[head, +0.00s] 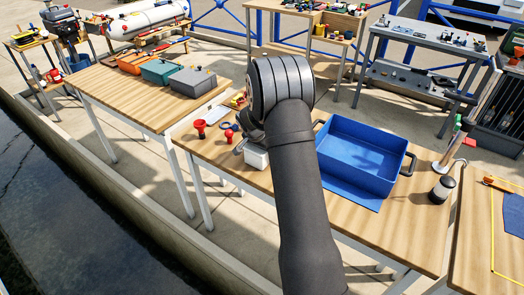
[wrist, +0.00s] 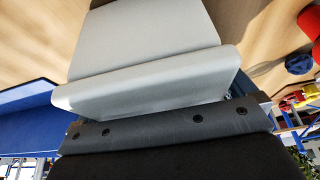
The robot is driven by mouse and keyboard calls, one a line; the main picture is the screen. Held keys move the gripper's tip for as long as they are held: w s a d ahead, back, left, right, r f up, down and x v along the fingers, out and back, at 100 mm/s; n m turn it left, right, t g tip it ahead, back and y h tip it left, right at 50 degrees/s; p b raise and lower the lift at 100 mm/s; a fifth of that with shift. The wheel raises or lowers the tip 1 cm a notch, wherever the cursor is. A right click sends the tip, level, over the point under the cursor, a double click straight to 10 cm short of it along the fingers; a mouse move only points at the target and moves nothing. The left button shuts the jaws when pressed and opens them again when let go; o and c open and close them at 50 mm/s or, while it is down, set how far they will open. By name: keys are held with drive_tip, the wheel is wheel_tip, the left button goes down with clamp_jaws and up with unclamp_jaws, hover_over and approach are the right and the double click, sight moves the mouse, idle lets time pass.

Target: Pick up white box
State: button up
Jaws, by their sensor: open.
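The white box (head: 256,157) stands on the wooden workbench, left of the blue bin, partly hidden by my arm and gripper in the head view. In the wrist view the pale box (wrist: 150,45) fills the upper middle, very close to the camera. My gripper (head: 246,142) is open and low over the box in the head view. A dark bolted part of it crosses the lower wrist view, next to the box's near face. The fingertips are mostly hidden, and I cannot tell whether they touch the box.
A blue bin (head: 403,165) stands right of the box. A dark-topped jar (head: 441,190) is at the bench's right end. Another bench with a grey case (head: 193,82) adjoins at left; water lies beyond.

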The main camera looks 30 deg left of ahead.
drive_tip(key=shift+f, duration=0.15)
drive_tip(key=c, duration=1.1)
drive_tip(key=shift+o, duration=0.2)
